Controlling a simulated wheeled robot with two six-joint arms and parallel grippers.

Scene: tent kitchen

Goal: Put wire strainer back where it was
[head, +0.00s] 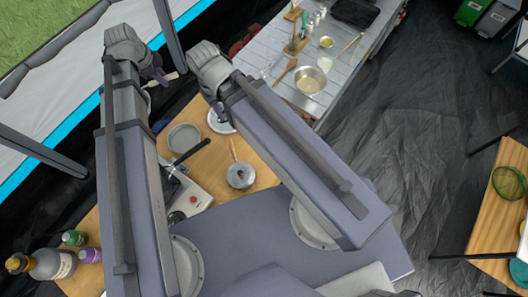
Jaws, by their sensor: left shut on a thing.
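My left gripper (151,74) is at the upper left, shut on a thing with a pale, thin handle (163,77). The rest of that thing is mostly hidden by the gripper and arm, so I cannot tell whether it is the wire strainer. My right gripper (222,93) is to its right, above the far edge of the wooden table; its fingertips are mostly hidden and its opening cannot be made out.
The wooden table (222,158) below my arms bears a lidded pan (240,176), a grey pan (184,137) and a stove (190,200). Bottles (53,264) stand at lower left. A slatted counter (340,75) with a metal bowl (310,80) is behind. Dark floor lies right.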

